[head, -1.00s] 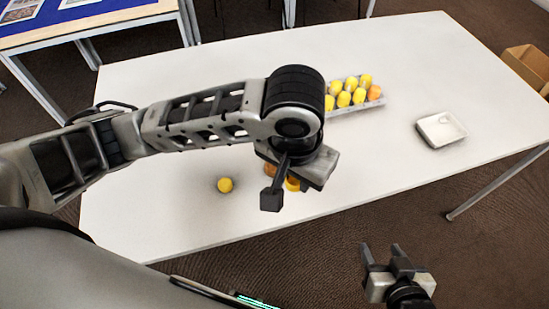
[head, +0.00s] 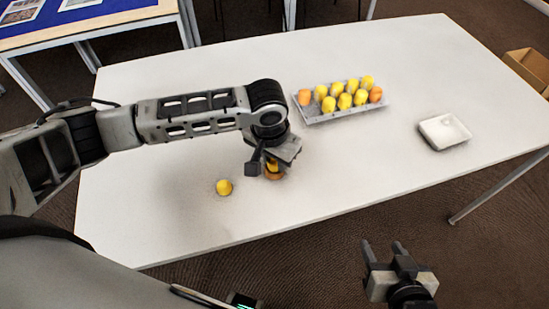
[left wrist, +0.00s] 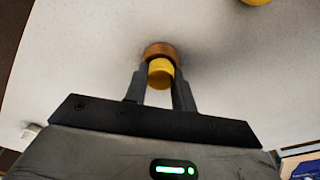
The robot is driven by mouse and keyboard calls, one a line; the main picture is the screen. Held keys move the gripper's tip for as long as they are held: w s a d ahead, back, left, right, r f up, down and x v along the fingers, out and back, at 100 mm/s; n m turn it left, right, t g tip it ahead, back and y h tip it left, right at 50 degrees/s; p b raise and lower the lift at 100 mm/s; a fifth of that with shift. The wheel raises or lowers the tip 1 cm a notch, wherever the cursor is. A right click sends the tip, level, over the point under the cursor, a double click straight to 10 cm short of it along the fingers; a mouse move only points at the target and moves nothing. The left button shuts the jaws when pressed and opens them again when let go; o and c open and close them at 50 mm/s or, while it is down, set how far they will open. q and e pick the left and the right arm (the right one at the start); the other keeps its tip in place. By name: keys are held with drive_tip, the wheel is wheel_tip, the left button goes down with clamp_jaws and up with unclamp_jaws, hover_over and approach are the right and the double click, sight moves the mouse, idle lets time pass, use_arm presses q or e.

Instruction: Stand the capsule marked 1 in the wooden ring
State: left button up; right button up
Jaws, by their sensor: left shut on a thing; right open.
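My left gripper (head: 263,168) is shut on a yellow capsule (left wrist: 160,72), which shows between the fingers in the left wrist view. The capsule also shows as a bit of yellow in the head view (head: 272,164). The brown wooden ring (head: 274,176) is on the white table right at the capsule's lower end; it also shows in the left wrist view (left wrist: 158,48). I cannot tell whether the capsule is inside the ring or just above it. No number is readable on the capsule. My right gripper (head: 384,254) is open and empty, off the table's front edge.
Another yellow capsule (head: 224,187) stands alone on the table left of the ring. A grey rack (head: 345,113) holds several yellow and orange capsules behind. A white tray (head: 444,131) sits at the right. The table (head: 200,235) is clear in front.

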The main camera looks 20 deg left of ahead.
sight(271, 166)
use_arm(q)
drive_tip(key=shift+f, duration=0.1)
use_arm(e)
drive_tip(key=shift+s, duration=0.25)
use_arm(q)
drive_tip(key=shift+s+f, duration=0.1)
drive_tip(key=shift+s+f, duration=0.15)
drive_tip(key=shift+f, duration=0.15)
drive_tip(key=shift+s+f, duration=0.1)
drive_tip(key=shift+f, duration=0.2)
use_arm(e)
drive_tip(key=shift+s+d+f, duration=0.1)
drive_tip(key=shift+s+d, duration=0.05)
use_arm(q)
drive_tip(key=o, duration=0.9)
drive_tip(key=shift+o, duration=0.3)
drive_tip(key=shift+r, duration=0.2)
drive_tip(key=shift+o, duration=0.2)
wheel_tip(271, 166, up, 12)
drive_tip(key=p, duration=0.1)
drive_tip(key=shift+s+a+r, duration=0.15)
drive_tip(key=shift+s+r, duration=0.05)
drive_tip(key=shift+s, duration=0.1)
drive_tip(key=shift+r, duration=0.3)
use_arm(e)
drive_tip(key=shift+w+r, duration=0.25)
